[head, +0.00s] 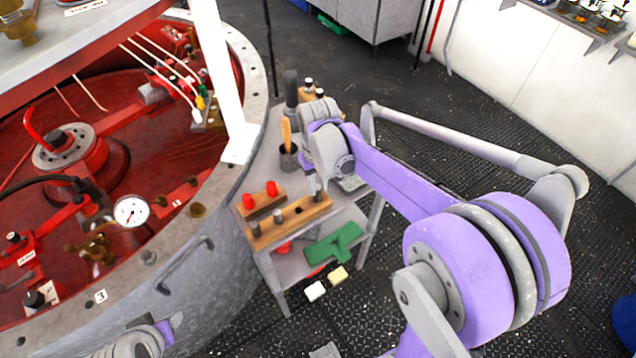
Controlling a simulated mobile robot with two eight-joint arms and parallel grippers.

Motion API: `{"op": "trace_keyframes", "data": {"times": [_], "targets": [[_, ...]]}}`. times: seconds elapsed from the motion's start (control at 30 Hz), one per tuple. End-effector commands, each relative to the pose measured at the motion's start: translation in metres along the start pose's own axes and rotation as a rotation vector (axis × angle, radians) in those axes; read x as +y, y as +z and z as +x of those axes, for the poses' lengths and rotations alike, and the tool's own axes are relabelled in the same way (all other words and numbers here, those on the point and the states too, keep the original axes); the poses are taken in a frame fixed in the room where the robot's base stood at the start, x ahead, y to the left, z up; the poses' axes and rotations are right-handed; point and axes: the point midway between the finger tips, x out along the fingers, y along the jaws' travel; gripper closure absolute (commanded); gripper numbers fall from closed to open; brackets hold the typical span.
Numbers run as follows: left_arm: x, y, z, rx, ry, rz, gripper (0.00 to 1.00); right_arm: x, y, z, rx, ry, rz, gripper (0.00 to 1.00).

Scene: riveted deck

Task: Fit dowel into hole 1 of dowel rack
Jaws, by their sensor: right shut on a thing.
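The wooden dowel rack (286,230) lies near the front edge of a grey bench. Two grey dowels stand in it, one at its left end (254,229) and one near its middle (278,216). A dark open hole shows right of them. My right gripper (318,186) is over the rack's right end, shut on a short grey dowel (318,196). The dowel looks about upright; I cannot tell whether its lower end is in a hole or above it. Part of my left arm shows at the bottom left, but its fingers do not show.
A block with red-topped pegs (263,203) sits behind the rack. A dark cup with a wooden handle (288,155) and a grey cylinder (290,88) stand farther back. A green item (333,245) lies on the lower shelf. The large red-floored drum (250,60) closes off the left.

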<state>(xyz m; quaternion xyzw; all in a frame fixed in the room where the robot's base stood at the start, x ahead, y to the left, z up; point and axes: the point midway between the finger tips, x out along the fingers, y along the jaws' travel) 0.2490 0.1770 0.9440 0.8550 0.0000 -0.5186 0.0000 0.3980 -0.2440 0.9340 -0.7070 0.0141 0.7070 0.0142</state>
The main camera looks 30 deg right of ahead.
Motion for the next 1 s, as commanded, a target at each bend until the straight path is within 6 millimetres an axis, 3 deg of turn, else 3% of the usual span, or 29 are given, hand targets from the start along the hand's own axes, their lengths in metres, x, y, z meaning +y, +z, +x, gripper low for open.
{"op": "trace_keyframes", "data": {"times": [0.33, 0.37, 0.53, 0.83, 1.0], "targets": [[0.0, 0.005, 0.005, -0.004, 0.0, 0.0, 0.5, 0.0, 0.0, 0.008, 0.0, 0.0, 0.0, 1.0], [0.0, 0.005, 0.005, -0.004, 0.0, 0.0, 0.5, 0.0, 0.0, 0.007, 0.0, 0.0, 0.0, 0.71], [0.0, 0.004, 0.004, -0.004, 0.0, 0.0, 0.5, 0.0, 0.0, 0.007, 0.0, 0.0, 0.0, 0.41], [0.0, 0.004, 0.004, -0.004, 0.0, 0.0, 0.5, 0.0, 0.0, 0.006, 0.0, 0.0, 0.0, 0.4], [0.0, 0.003, 0.003, -0.002, 0.0, 0.0, 0.5, 0.0, -0.001, -0.011, 0.001, 0.0, 0.0, 0.4]]}}
